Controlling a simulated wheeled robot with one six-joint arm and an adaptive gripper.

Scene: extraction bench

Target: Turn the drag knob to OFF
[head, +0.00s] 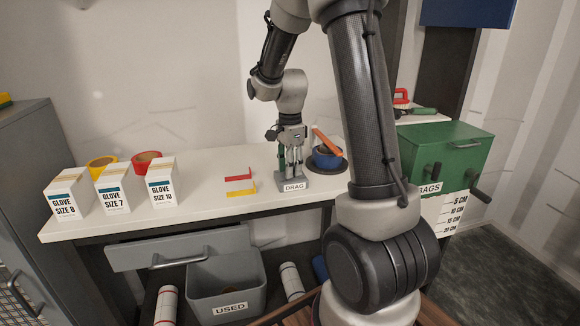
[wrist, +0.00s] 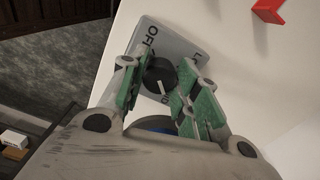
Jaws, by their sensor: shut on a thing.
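The drag knob (wrist: 158,75) is a round black knob with a short white mark, on a grey control box (wrist: 185,45). OFF is printed on the box to the left of the knob, and part of another label shows at the right. In the wrist view the white mark lies on the knob's lower part, away from the OFF lettering. My gripper (wrist: 160,82) has its green-padded fingers on either side of the knob, shut on it. In the head view my gripper (head: 292,160) points down over the box labelled DRAG (head: 294,187), and its fingers hide the knob.
Glove boxes (head: 115,190) and tape rolls (head: 146,160) stand farther left. A green cabinet (head: 445,150) is at right.

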